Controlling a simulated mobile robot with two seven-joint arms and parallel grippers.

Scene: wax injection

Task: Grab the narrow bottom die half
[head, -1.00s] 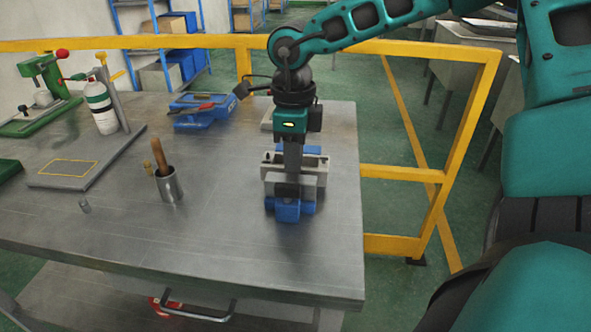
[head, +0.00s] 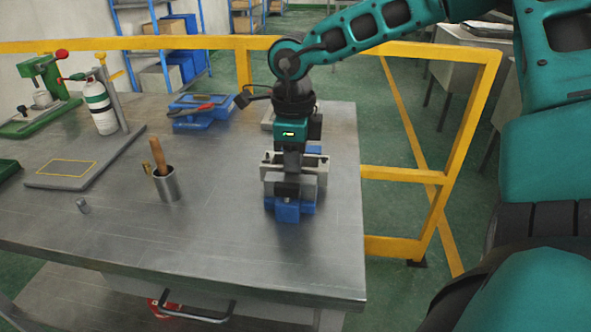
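My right arm comes in from the right, and its gripper (head: 292,187) points straight down over a blue holder (head: 288,210) near the table's right edge. A grey metal block (head: 308,184), which may be the narrow bottom die half, sits at the blue holder directly under the gripper. The gripper's body and fingers overlap this block, so I cannot tell whether the fingers are apart from it or closed on it. My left gripper is not in view.
The metal table (head: 230,235) has clear room at front. A blue clamp (head: 190,124) sits behind. A yellow rail (head: 400,174) borders the right.

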